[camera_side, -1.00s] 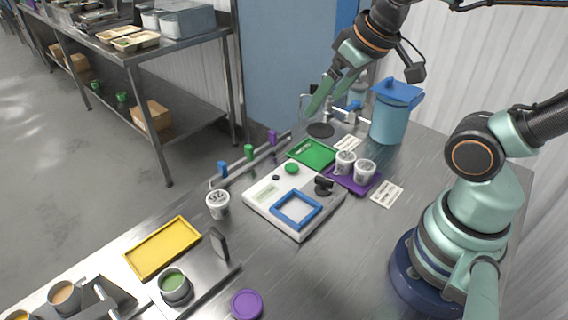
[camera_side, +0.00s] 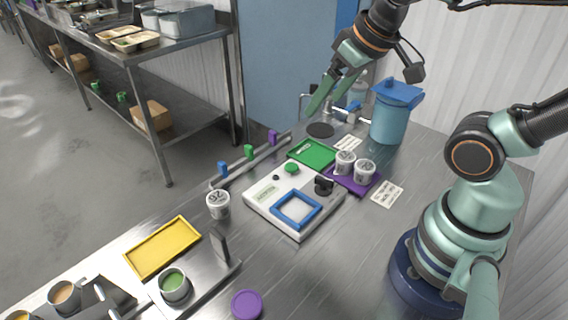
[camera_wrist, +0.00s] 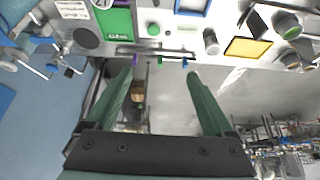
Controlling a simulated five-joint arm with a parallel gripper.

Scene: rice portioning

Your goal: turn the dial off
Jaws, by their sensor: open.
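A black dial (camera_side: 324,187) with a raised grip sits on the right corner of a white device (camera_side: 262,205) on the steel table. The device has a small display (camera_side: 265,193), a green button (camera_side: 292,168) and a blue square frame (camera_side: 297,209). My gripper (camera_side: 320,106) hangs in the air behind the device, well apart from the dial. In the wrist view my gripper (camera_wrist: 158,74) has its two green fingers spread with nothing between them. There the device (camera_wrist: 145,14) shows only in part at the top edge, and I cannot make out the dial.
Two white cups (camera_side: 364,171) stand on a purple tray (camera_side: 343,184) next to the dial. A green tray (camera_side: 318,150) lies behind the device. A blue lidded canister (camera_side: 388,125) stands at the back right. A rail with coloured clips (camera_side: 249,153) runs along the far edge.

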